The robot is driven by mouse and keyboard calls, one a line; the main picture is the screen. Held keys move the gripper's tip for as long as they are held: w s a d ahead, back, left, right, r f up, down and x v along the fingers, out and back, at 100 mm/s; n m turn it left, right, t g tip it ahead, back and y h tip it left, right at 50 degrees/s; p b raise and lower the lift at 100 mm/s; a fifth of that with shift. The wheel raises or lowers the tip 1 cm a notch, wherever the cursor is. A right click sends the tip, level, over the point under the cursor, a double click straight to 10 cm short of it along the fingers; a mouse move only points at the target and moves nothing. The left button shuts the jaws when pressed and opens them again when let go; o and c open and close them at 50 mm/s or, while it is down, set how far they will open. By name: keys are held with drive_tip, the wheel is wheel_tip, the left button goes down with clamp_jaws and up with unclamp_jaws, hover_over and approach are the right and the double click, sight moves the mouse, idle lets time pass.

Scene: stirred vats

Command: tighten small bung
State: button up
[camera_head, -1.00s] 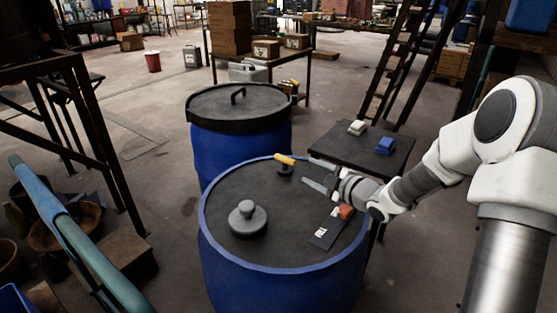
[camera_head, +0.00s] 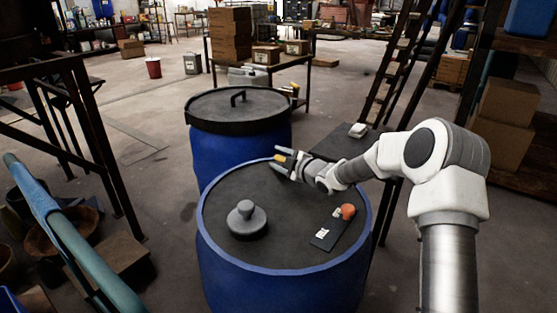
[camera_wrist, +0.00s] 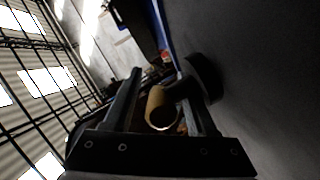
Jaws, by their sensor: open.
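The small bung (camera_head: 279,158), with a yellow bar handle on a dark base, is at the far rim of the front blue drum's dark lid (camera_head: 285,225). In the wrist view its tan handle (camera_wrist: 160,107) lies between my fingers, with the dark round base (camera_wrist: 201,80) beside it, partly behind the right finger. My gripper (camera_head: 283,161) is open and reaches in from the right, its fingers on either side of the handle. The wrist view shows a gap between the left finger and the handle; contact on the right side is unclear.
A larger grey knobbed plug (camera_head: 246,219) stands on the lid's left. A black plate (camera_head: 326,236) with white labels and an orange knob (camera_head: 348,211) is on its right. A second blue drum (camera_head: 240,150) with a handled lid stands behind. A small side table (camera_head: 338,142) is behind my arm.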

drive_tip(key=shift+w+a, duration=0.1)
clamp_jaws()
idle(0.3)
